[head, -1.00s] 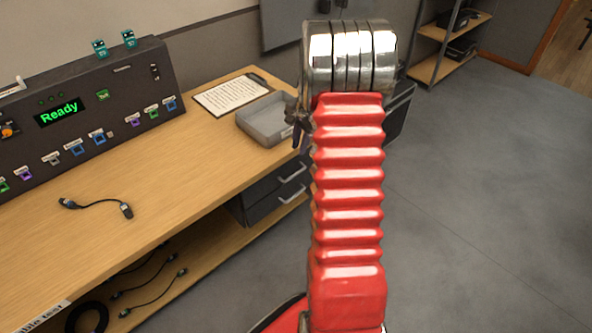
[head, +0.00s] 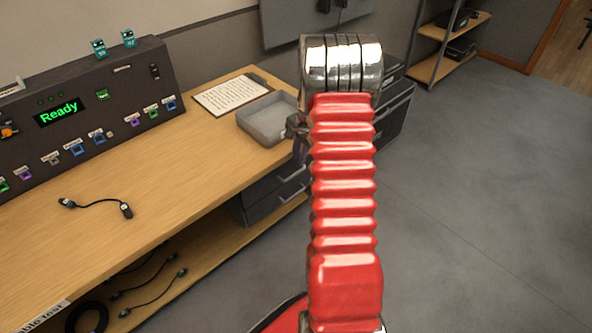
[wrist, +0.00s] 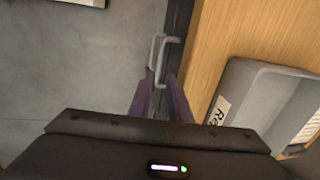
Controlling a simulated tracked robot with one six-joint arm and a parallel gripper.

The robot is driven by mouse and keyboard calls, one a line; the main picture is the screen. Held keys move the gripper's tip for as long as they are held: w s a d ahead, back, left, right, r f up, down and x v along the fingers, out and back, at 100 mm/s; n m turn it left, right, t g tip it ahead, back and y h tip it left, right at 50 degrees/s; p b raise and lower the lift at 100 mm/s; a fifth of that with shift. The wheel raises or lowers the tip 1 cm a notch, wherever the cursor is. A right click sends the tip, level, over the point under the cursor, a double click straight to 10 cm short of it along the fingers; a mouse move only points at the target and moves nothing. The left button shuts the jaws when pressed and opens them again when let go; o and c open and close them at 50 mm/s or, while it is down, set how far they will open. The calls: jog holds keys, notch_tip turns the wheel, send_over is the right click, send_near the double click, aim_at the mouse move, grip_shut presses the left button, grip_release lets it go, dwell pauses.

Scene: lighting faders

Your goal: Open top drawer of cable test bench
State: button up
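The cable test bench (head: 165,170) has a wooden top and a dark drawer unit (head: 262,205) beneath its right end. The drawers have light bar handles; the upper drawer's handle (head: 292,174) is partly in view, close below my gripper (head: 299,148). In the wrist view, pale handle bars (wrist: 158,55) stand out from the dark drawer front (wrist: 182,25). My gripper's two purple fingers (wrist: 160,80) are apart, with the handle at or just beyond their tips. I cannot tell whether they touch it. The drawers look closed. My red arm hides part of the area.
A grey tray (head: 248,128) sits on the bench's right corner, close beside my gripper; its labelled edge also shows in the wrist view (wrist: 225,105). A clipboard (head: 232,96) lies behind it. A dark case (head: 397,105) stands beyond my arm. The floor at right (head: 470,220) is clear.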

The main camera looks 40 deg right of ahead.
aim_at(296, 173)
jog(key=f, duration=0.2)
jog(key=w+f, duration=0.1)
jog(key=f, duration=0.5)
jog(key=shift+w+f, duration=0.1)
jog(key=shift+w, duration=0.2)
jog(key=shift+c, duration=0.4)
grip_shut()
